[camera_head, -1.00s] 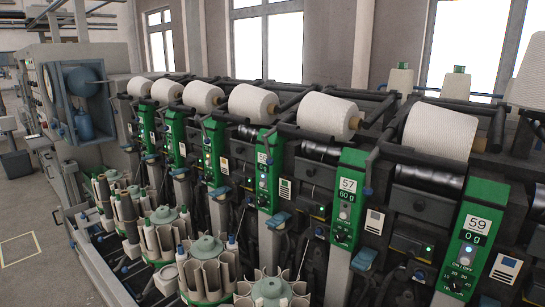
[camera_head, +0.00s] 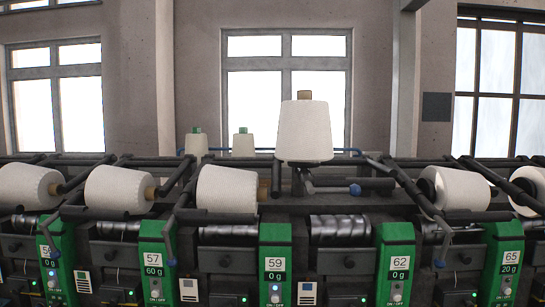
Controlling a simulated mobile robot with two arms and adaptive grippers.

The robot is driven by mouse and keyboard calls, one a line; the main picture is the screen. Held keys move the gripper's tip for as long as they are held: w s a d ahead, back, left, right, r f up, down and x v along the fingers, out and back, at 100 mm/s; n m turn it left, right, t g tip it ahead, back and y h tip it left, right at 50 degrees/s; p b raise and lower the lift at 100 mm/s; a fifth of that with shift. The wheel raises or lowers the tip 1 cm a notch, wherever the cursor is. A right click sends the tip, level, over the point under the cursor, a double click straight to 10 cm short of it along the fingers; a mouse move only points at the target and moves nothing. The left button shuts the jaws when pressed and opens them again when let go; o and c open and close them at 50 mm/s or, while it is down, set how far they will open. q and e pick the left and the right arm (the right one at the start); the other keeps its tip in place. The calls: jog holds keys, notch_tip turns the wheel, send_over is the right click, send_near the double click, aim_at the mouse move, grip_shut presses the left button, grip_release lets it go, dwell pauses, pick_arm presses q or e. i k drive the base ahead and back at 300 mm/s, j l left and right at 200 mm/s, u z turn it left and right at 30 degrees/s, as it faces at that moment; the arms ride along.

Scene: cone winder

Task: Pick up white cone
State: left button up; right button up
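A large white cone (camera_head: 304,132) stands upright, narrow end up, above the winder between the panels numbered 59 and 62. A tan core tip shows at its top. Neither of my grippers is in view.
Two smaller upright cones with green tips, one on the left (camera_head: 196,143) and one on the right (camera_head: 243,144), stand behind the machine. Black cradle arms with blue knobs (camera_head: 355,190) jut out around the cones. Green panels (camera_head: 276,262) line the front.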

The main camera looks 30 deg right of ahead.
aim_at(304, 134)
jog(key=z, duration=1.25)
